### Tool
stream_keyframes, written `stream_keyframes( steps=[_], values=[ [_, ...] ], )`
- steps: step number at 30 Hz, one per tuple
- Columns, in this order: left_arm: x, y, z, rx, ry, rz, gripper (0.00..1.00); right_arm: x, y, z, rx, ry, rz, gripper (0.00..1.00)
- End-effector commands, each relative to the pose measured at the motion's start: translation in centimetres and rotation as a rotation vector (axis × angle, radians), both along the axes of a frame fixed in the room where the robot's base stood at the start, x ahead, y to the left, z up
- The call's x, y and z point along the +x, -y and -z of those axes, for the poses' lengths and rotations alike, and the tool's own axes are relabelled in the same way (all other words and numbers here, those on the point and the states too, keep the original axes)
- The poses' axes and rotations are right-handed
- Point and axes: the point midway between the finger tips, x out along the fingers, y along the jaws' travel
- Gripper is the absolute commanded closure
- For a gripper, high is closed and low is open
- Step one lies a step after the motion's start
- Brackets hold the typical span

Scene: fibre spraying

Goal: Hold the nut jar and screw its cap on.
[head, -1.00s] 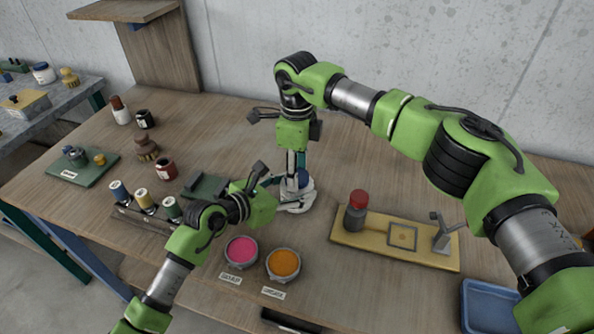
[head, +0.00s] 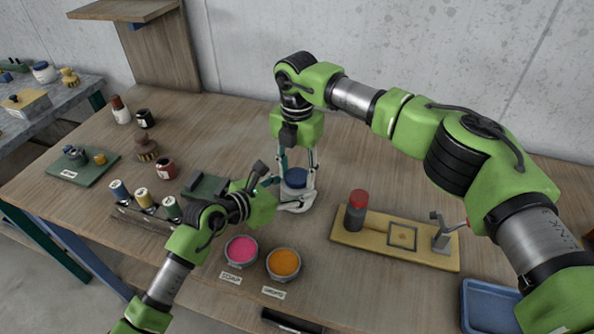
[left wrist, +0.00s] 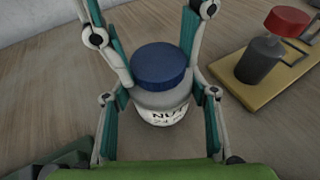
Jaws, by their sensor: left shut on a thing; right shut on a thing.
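The nut jar (left wrist: 162,113) is a pale jar with a "NUT" label, standing upright on the wooden table. A blue cap (left wrist: 160,66) sits on its mouth; it also shows in the head view (head: 296,178). How tightly it is seated cannot be told. My left gripper (left wrist: 160,101) is shut on the jar, with its fingers at either side of the body. My right gripper (head: 298,172) reaches down from above and is shut on the blue cap, with its fingers at opposite sides of the cap in the left wrist view.
A yellow board (head: 377,249) with a red-capped bottle (head: 355,216) and a small stand lies to the right. Pink (head: 241,251) and orange (head: 283,264) bowls sit in front. Thread spools (head: 146,200) stand left. A blue tray (head: 488,306) is at the front right.

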Motion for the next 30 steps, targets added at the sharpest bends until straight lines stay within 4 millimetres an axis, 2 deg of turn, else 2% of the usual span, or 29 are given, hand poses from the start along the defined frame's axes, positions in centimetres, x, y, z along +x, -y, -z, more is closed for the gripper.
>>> stream_keyframes(
  steps=[3,7,8,10,22,26,30],
  values=[
    [-0.1,0.1,0.0,0.000,-0.001,0.002,1.00,0.1,0.0,0.0,0.001,0.002,0.154,0.85],
    [-0.1,0.1,0.0,0.000,-0.001,0.002,1.00,0.1,0.0,0.0,0.001,0.003,0.141,0.85],
    [-0.1,0.1,0.0,0.000,-0.001,0.002,1.00,0.1,0.0,0.0,0.001,0.003,0.141,0.57],
    [-0.1,0.1,0.0,0.000,-0.001,0.002,1.00,0.1,0.0,0.0,0.001,0.002,0.140,0.40],
    [0.0,0.1,0.0,0.000,-0.002,0.001,1.00,0.1,0.0,-0.4,0.000,0.001,0.138,0.40],
    [0.0,0.0,0.0,0.000,-0.002,0.001,1.00,0.1,0.0,-2.1,0.000,0.004,0.137,0.40],
    [0.0,0.0,0.1,0.000,-0.002,0.001,1.00,0.1,0.0,-5.0,0.002,0.005,0.138,0.40]
  ],
)
